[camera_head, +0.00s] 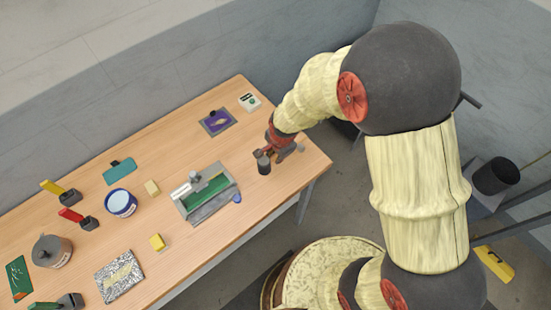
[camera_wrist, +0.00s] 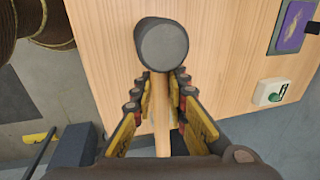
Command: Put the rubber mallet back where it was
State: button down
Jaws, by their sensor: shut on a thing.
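The rubber mallet has a dark grey cylindrical head (camera_head: 264,166) and a pale wooden handle. In the head view it is at the right end of the wooden table, right of the press. In the wrist view its head (camera_wrist: 163,44) is just beyond my fingertips, round face toward the camera. The handle (camera_wrist: 161,122) runs back between the fingers. My gripper (camera_head: 273,151) is shut on the handle; its fingers also show in the wrist view (camera_wrist: 158,92). I cannot tell whether the mallet touches the tabletop.
A grey and green press-like device (camera_head: 208,207) stands left of the mallet, with a blue oval piece (camera_head: 237,198) beside it. A purple panel (camera_head: 218,123) and a white box (camera_head: 250,101) lie at the back. Several tools and containers fill the table's left side. The table's right edge is close.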

jog(key=shift+w+d+f, duration=0.1)
jog(key=shift+w+f, duration=0.85)
jog(key=shift+f, duration=0.2)
jog(key=shift+s+x, duration=0.2)
jog(key=shift+x, duration=1.4)
jog(key=shift+d+f, duration=0.1)
jog(key=shift+f, duration=0.05)
jog(key=c, duration=1.8)
grip_release()
jog(key=shift+o, duration=0.2)
jog(key=v, duration=1.2)
jog(key=shift+d+p, duration=0.1)
jog(key=shift+p, duration=0.2)
